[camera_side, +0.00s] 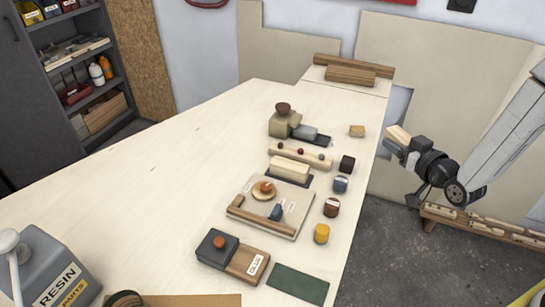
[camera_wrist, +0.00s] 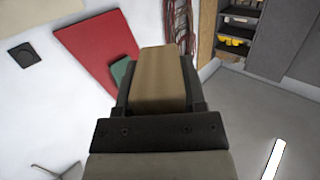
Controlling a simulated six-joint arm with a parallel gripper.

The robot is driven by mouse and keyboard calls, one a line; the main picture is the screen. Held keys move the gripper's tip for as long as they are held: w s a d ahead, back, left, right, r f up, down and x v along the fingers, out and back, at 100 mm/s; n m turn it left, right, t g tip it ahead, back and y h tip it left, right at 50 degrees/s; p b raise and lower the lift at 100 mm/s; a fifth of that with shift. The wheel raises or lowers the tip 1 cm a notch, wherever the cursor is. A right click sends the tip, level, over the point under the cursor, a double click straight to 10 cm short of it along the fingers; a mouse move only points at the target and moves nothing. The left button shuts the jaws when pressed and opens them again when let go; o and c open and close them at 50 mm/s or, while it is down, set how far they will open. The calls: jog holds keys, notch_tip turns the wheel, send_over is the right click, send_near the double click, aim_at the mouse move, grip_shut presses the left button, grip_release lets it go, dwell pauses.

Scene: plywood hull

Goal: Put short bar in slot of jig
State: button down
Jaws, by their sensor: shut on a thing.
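My gripper (camera_side: 401,143) is at the right in the side view, raised off the table's right edge. It is shut on a short light wood bar (camera_side: 398,135). In the wrist view the bar (camera_wrist: 160,72) sits between the two dark fingers of my gripper (camera_wrist: 159,95) and points away from the palm. The jig appears to be the pale board (camera_side: 290,194) on the table, with a brown wood strip, a round knob and a small blue piece on it. It is well to the left of and below my gripper. I cannot make out its slot clearly.
A pale block (camera_side: 290,167) on a dark base lies behind the board. A pegged rail (camera_side: 300,158) and an olive-and-grey tool (camera_side: 286,125) stand farther back. Several small coloured pieces line the right, including a yellow one (camera_side: 321,233). A glue block (camera_side: 245,262) is in front.

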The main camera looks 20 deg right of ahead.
jog(key=shift+d, duration=0.55)
jog(key=s+f, duration=0.4)
jog(key=f, duration=0.1)
jog(key=shift+a, duration=0.1)
jog(key=s+a+n+g+y, duration=0.2)
jog(key=s+a+n+y, duration=0.2)
jog(key=a, duration=1.1)
jog(key=s+a+r+n+g+y, duration=0.1)
jog(key=s+a+n+y, duration=0.3)
jog(key=a, duration=1.2)
jog(key=s+g+y, duration=0.1)
jog(key=s+y, duration=0.1)
jog(key=y, duration=0.1)
jog(key=shift+s+a+r+n+g, duration=0.15)
jog(key=shift+s+a+n+g, duration=0.05)
jog(key=shift+n+g, duration=0.2)
jog(key=shift+f, duration=2.9)
